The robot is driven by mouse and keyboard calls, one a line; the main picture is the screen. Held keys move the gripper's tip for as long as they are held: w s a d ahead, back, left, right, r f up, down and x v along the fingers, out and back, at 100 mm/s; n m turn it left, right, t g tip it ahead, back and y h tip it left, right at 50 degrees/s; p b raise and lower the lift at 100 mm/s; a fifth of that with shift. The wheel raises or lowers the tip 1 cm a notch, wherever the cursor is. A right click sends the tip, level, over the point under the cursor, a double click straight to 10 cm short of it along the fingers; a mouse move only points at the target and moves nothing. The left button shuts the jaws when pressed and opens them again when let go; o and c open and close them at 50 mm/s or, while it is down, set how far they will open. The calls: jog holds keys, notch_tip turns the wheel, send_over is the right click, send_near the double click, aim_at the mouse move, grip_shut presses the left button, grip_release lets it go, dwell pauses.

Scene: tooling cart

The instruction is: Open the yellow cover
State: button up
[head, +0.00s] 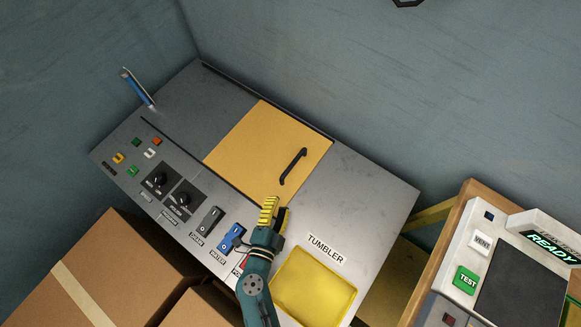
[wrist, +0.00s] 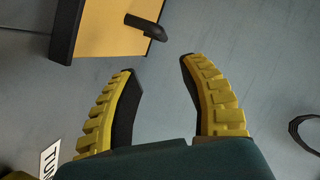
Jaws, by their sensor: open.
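The yellow cover (head: 250,148) lies flat on the grey machine top, between two long dark edge strips. A black bar handle (head: 292,166) stands near its right side. My gripper (head: 274,204), with ribbed yellow fingers, is by the cover's lower right corner in the head view, apart from the handle. In the wrist view my gripper (wrist: 157,68) has its fingers wide apart with nothing between them. Part of the cover (wrist: 105,28) shows at the top left there, and the handle's end (wrist: 146,26) lies beyond the fingertips.
The machine's front strip carries dials (head: 160,180), a blue switch (head: 231,238) and coloured buttons. A yellow tray (head: 352,296) lies beside the TUMBLER label (head: 325,249). A blue rod (head: 137,87) stands at the far left. Cardboard boxes (head: 130,255) and a test panel (head: 480,265) flank the machine.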

aim_at(291, 169)
jog(key=b+x, duration=0.4)
jog(key=x, duration=1.1)
jog(key=shift+w, duration=0.15)
grip_shut()
